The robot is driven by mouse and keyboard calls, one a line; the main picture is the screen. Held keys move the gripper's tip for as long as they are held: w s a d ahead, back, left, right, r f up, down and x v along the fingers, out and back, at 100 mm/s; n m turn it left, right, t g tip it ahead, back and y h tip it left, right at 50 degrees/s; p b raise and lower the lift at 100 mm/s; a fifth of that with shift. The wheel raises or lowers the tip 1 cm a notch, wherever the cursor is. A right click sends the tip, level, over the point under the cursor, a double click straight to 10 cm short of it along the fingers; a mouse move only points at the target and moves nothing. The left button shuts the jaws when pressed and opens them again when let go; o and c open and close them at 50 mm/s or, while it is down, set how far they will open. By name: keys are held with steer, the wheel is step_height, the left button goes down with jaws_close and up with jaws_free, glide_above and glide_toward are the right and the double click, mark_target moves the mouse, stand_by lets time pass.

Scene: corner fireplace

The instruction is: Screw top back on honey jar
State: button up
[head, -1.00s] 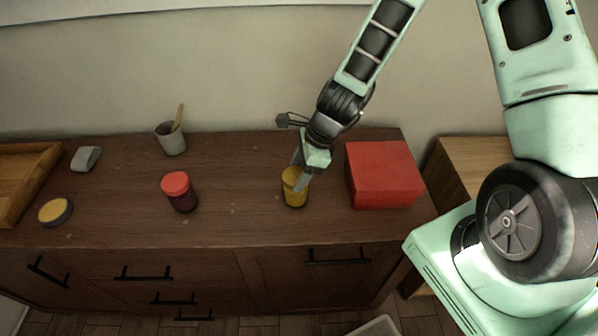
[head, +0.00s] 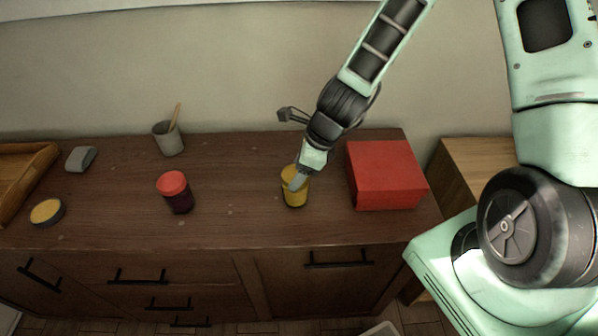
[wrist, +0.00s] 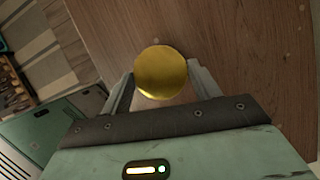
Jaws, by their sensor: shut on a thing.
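The honey jar (head: 295,201) is a small yellow jar standing upright on the brown sideboard, left of a red box. Its yellow top (head: 288,171) sits at the jar's mouth; I cannot tell how tightly it is seated. My gripper (head: 297,182) reaches down from above and is shut on the top. In the wrist view, the round golden top (wrist: 161,72) is between the two fingers of my gripper (wrist: 162,80), one on each side. The top hides the jar beneath it there.
The red box (head: 385,175) stands close on the right. A dark jar with a red lid (head: 174,192) stands to the left. A grey cup (head: 168,139), a grey object (head: 81,159), a round yellow-topped tin (head: 47,212) and a wooden tray (head: 22,180) are farther off. The sideboard (head: 235,185) is clear between the jars.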

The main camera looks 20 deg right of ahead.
steer(key=shift+f+m+b, duration=0.15)
steer(key=shift+m+b, duration=0.55)
steer(key=shift+b, duration=0.05)
steer(key=shift+m+t+b, duration=0.3)
steer(key=shift+m+b, duration=0.1)
steer(key=shift+m+h+b, duration=0.35)
steer(key=shift+m+h, duration=0.05)
steer(key=shift+m+b, duration=0.3)
steer(key=shift+b, duration=0.05)
steer(key=shift+m+t, duration=0.3)
steer(key=shift+m+h+b, duration=0.5)
steer(key=shift+m+b, duration=0.3)
steer(key=shift+m, duration=0.1)
